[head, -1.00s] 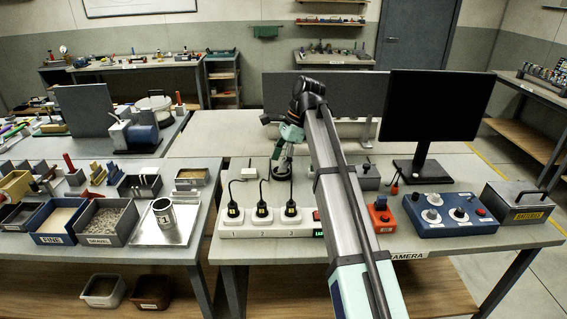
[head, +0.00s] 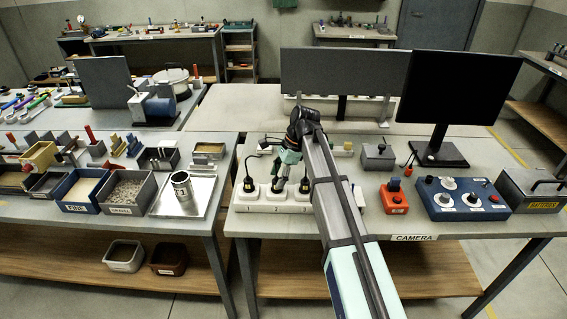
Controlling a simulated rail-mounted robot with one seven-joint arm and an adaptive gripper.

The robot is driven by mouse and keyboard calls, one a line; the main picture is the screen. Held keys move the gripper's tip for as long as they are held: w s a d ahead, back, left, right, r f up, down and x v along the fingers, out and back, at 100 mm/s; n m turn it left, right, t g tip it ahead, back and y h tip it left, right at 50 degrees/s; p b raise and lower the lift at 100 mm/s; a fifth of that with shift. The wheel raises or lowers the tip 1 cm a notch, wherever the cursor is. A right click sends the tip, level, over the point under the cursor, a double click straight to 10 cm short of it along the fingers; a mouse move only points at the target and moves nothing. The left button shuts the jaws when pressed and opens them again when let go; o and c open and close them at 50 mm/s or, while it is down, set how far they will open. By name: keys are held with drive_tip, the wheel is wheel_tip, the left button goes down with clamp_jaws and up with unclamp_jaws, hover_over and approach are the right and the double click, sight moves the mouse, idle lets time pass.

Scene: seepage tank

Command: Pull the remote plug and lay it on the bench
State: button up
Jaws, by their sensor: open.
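A white power strip (head: 262,207) lies at the front left of the right-hand bench (head: 375,226). Black plugs with yellow tags stand upright in it; the left plug (head: 249,184) and the right plug (head: 305,186) show clearly. The middle plug is mostly hidden by my gripper. Which plug is the remote one cannot be read here. My gripper (head: 279,184) is open and points down at the middle plug's place. Whether its fingers are around that plug or just behind it I cannot tell.
To the right stand a red-orange box (head: 394,199), a blue control box (head: 459,199), a batteries case (head: 533,191), a grey lidded box (head: 378,157) and a black monitor (head: 457,92). Bare bench top lies in front of the red-orange box. A metal tray (head: 185,203) lies on the left bench.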

drive_tip(key=shift+x, duration=1.15)
drive_tip(key=shift+c, duration=0.4)
clamp_jaws()
